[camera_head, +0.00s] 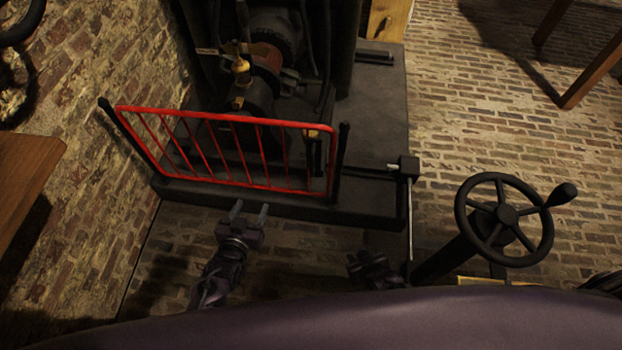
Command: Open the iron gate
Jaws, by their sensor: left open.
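The iron gate (225,117) is a red barred frame standing between two dark posts at the front of a machine platform. It looks closed across the front. My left gripper (250,208) is open and empty, just in front of and below the gate's lower rail, apart from it in the picture. My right gripper (366,258) is lower and to the right, near the column of a handwheel. Its fingers are too dark and small to tell whether they are open or shut.
A black handwheel (504,216) with a knob stands at the right. Dark machinery (262,75) sits behind the gate on a platform (385,130). A wooden table edge (22,185) is at the left by the brick wall.

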